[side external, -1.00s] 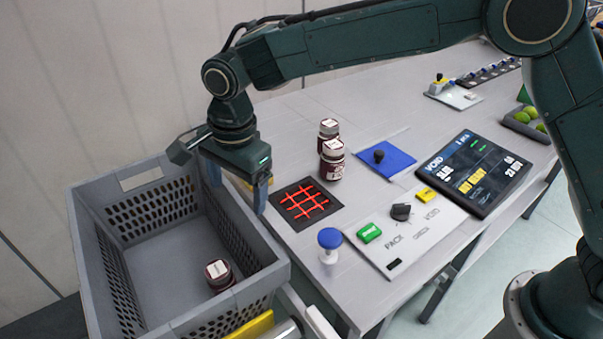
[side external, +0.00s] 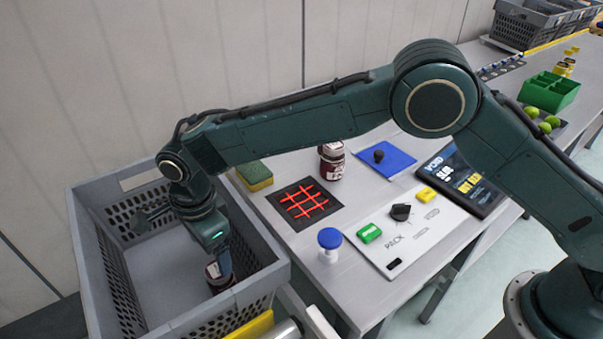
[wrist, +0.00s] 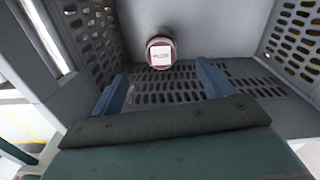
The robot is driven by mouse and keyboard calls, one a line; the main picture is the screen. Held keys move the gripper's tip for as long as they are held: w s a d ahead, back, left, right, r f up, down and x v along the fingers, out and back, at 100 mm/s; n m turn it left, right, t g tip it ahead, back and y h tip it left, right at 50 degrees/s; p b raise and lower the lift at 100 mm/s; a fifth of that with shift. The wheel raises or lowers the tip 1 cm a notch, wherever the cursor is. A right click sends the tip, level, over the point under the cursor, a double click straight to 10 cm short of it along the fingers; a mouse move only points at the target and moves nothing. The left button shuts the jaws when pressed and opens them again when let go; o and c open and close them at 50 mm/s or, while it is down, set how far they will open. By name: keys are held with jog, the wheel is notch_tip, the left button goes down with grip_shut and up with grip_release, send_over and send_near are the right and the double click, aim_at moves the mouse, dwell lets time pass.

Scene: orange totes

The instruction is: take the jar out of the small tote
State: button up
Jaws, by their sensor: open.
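The small tote (side external: 105,275) is grey with slotted walls and stands at the left in the side external view. A dark red jar (side external: 213,272) with a white label on its lid stands on the tote floor near the front right corner. My gripper (side external: 218,262) is down inside the tote, close to the jar and partly in front of it. In the wrist view my gripper (wrist: 163,90) shows its two blue fingers spread apart. The jar (wrist: 160,52) appears beyond the fingertips, roughly centred between them, with nothing gripping it.
The tote's right wall (side external: 262,240) is close to the gripper. On the table beside it are a sponge (side external: 255,176), a black mat with a red grid (side external: 303,200), a blue-topped button (side external: 330,240) and another jar (side external: 331,162). A control panel (side external: 405,228) lies further right.

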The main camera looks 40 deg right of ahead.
aim_at(216, 271)
notch_tip(216, 271, down, 7)
jog(key=shift+w+r, duration=0.1)
dwell(0.4)
jog(key=shift+w+f, duration=0.15)
jog(key=shift+f, duration=2.4)
jog(key=shift+c, duration=0.5)
jog(key=c, duration=1.1)
jog(key=shift+c, duration=0.5)
jog(key=shift+r, duration=0.1)
